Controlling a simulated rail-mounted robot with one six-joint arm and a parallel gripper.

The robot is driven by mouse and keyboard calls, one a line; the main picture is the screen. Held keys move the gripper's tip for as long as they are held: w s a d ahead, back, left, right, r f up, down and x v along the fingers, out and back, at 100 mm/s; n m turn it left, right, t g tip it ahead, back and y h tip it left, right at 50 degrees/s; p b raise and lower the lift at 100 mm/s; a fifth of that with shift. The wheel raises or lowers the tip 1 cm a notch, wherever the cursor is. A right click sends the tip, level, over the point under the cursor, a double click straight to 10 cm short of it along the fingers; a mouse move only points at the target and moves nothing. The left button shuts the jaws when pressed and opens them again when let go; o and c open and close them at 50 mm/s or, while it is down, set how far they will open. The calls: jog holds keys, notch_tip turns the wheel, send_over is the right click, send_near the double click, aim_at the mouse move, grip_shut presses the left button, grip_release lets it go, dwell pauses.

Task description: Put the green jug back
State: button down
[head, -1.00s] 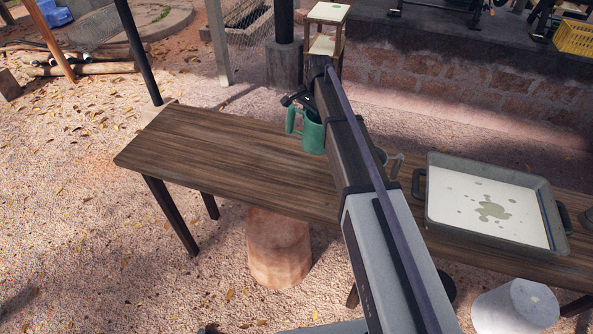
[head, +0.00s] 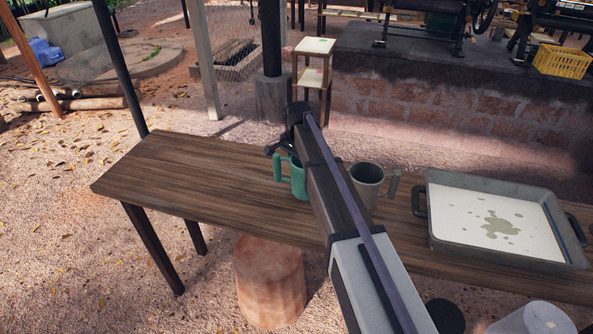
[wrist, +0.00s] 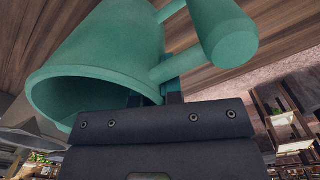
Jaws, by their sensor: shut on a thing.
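The green jug (head: 298,178) is at the middle of the wooden table, near its back edge, partly hidden behind my arm in the head view. Its handle (head: 278,168) points left. My gripper (head: 287,148) is at the jug's top and shut on it. In the wrist view the jug (wrist: 110,50) fills the upper part, with its open rim toward the gripper. The fingers (wrist: 158,98) are on its wall near the handle (wrist: 222,35). I cannot tell whether its base touches the table. A grey jug (head: 366,182) stands just to its right.
The wooden table (head: 180,175) is clear to the left of the green jug. A grey tray (head: 433,228) with white liquid stands on the right. A small wooden stand (head: 314,46) is behind the table.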

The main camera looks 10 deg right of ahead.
jog(key=shift+r, duration=0.15)
jog(key=c, duration=1.3)
grip_release()
jog(key=shift+o, duration=0.2)
notch_tip(320, 180, up, 12)
jog(key=p, duration=1.2)
jog(key=shift+w+r+p, duration=0.1)
jog(key=shift+r+p, duration=0.05)
jog(key=shift+p, duration=0.2)
jog(key=s+d+f+n+b, duration=0.1)
jog(key=s+n, duration=0.4)
jog(key=s, duration=1)
jog(key=s+d+f+n+b, duration=0.1)
jog(key=s+n, duration=0.4)
jog(key=s, duration=1)
jog(key=shift+s+d+f+n+b, duration=0.3)
jog(key=shift+s+d+f+b, duration=0.05)
jog(key=shift+s+f+b, duration=0.1)
